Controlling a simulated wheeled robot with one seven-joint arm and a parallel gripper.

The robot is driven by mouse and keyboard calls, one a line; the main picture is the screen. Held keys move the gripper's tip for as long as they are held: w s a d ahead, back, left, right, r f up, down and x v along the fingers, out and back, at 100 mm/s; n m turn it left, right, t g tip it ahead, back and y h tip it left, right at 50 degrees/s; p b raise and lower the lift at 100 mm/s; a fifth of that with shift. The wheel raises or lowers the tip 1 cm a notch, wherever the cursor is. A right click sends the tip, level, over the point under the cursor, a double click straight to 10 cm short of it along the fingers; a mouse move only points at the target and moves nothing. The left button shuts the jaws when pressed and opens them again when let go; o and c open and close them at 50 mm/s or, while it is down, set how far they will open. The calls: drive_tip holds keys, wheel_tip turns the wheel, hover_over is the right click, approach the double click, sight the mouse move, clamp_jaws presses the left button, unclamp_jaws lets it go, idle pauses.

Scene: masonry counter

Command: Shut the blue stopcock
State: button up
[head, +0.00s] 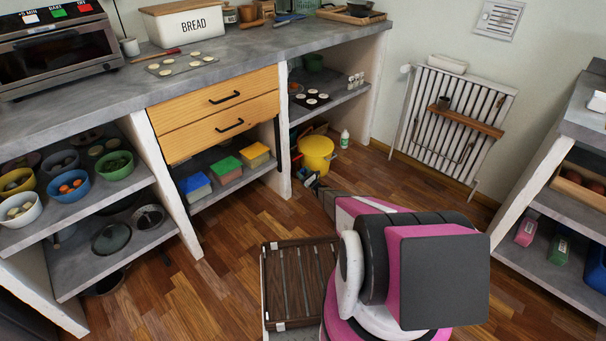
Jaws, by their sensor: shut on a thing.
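My gripper (321,189) is at the far end of my pink and black arm, low down by the yellow bucket and the white counter pier. It is small here and partly hidden by my arm. It is shut on a small blue thing (315,183), which I take to be the blue stopcock. The handle's angle and the pipe it sits on are too small and covered to make out.
A yellow bucket (316,154) stands just behind my gripper, with a white and green bottle (345,139) to its right. A radiator (455,125) is on the back wall. Wooden floor (225,285) is open at the left.

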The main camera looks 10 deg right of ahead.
drive_tip(key=shift+m+t+h, duration=0.4)
drive_tip(key=shift+m, duration=0.9)
drive_tip(key=o, duration=0.9)
drive_tip(key=shift+n, duration=0.4)
